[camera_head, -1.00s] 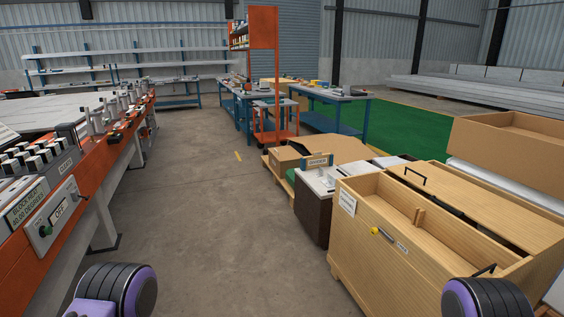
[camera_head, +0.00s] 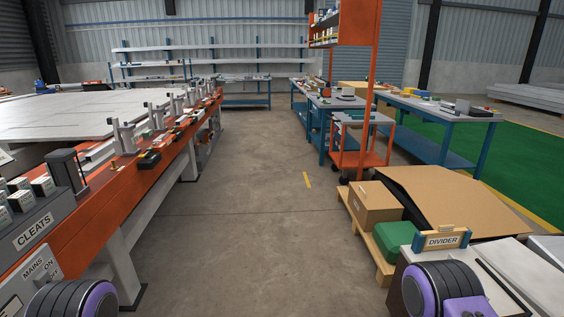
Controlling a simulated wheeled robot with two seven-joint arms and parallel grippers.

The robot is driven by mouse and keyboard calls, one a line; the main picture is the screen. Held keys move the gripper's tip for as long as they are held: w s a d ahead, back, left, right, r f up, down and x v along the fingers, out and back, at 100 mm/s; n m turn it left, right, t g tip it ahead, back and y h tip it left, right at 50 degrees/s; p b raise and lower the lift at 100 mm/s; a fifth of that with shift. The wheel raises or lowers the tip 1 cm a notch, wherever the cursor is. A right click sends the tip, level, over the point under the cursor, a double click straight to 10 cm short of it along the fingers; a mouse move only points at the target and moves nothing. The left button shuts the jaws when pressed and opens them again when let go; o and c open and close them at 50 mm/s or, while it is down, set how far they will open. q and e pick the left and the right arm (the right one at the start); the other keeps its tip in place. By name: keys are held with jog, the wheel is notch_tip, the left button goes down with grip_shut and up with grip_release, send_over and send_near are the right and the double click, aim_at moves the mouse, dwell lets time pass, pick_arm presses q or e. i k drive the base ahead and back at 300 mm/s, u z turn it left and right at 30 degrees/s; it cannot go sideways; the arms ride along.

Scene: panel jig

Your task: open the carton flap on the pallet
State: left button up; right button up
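A wooden pallet (camera_head: 382,262) stands on the floor at right of centre. Neither gripper is in view; only rounded black and purple parts of my own arms show at the bottom left and bottom right corners.
A green object (camera_head: 394,238) lies on the pallet, by a block labelled DIVIDER (camera_head: 441,240). An orange trolley (camera_head: 359,158) stands behind the pallet. A long orange bench (camera_head: 120,207) lines the left. The concrete aisle (camera_head: 262,220) between is clear.

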aim_at(375, 196)
jog(key=z, duration=0.15)
jog(key=i, duration=2.65)
jog(key=z, duration=1)
jog(key=i, duration=2)
jog(key=z, duration=0.6)
